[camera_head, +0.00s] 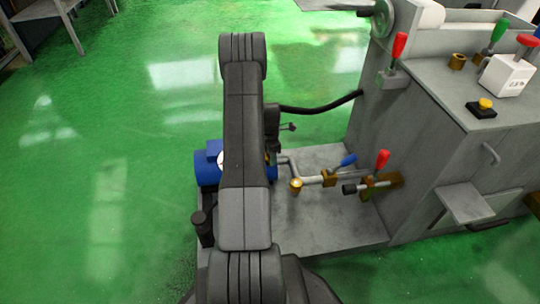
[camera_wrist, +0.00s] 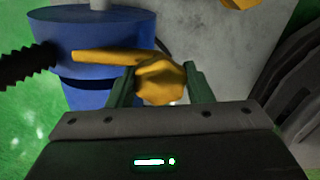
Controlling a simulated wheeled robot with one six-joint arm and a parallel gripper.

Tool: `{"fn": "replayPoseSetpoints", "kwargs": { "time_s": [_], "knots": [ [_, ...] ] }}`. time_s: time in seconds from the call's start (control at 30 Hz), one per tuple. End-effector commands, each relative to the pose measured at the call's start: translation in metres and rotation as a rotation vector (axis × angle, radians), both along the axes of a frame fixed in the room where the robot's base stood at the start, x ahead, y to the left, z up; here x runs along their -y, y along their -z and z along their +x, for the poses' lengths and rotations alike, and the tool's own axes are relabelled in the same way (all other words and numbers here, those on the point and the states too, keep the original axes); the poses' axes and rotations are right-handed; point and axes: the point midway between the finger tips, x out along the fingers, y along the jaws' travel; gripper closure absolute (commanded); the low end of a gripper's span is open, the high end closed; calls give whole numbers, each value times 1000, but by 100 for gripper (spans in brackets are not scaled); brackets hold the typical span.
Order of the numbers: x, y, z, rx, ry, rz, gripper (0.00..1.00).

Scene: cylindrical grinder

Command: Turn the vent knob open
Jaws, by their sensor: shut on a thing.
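The vent knob (camera_wrist: 160,82) is a yellow faceted knob with a long tapering arm pointing left in the wrist view. My gripper (camera_wrist: 162,84) has its two green fingers on either side of the knob, shut on it. The knob sits beside a blue cylindrical body (camera_wrist: 105,30). In the head view, my arm covers the knob and most of the gripper; the blue body (camera_head: 207,168) shows partly at the left of the arm.
A grey machine cabinet (camera_head: 485,160) stands at the right, with red and green levers on top. Pipes with a blue-handled valve (camera_head: 347,161) and a red-handled valve (camera_head: 382,160) lie right of my arm. A black ribbed hose (camera_wrist: 28,64) is at left. Green floor (camera_head: 110,150) is open at left.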

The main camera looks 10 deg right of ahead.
Motion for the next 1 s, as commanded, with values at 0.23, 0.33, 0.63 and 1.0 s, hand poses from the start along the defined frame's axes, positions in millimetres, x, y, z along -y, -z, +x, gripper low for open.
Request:
{"fn": "replayPoseSetpoints", "kwargs": {
  "time_s": [0.23, 0.33, 0.63, 1.0],
  "knots": [
    [0, 0, 1, 1, -43, 0, 77],
    [0, 0, 1, 1, -48, 0, 77],
    [0, 0, 1, 1, -48, -1, 77],
    [0, 0, 0, 0, -46, 0, 32]
  ]
}}
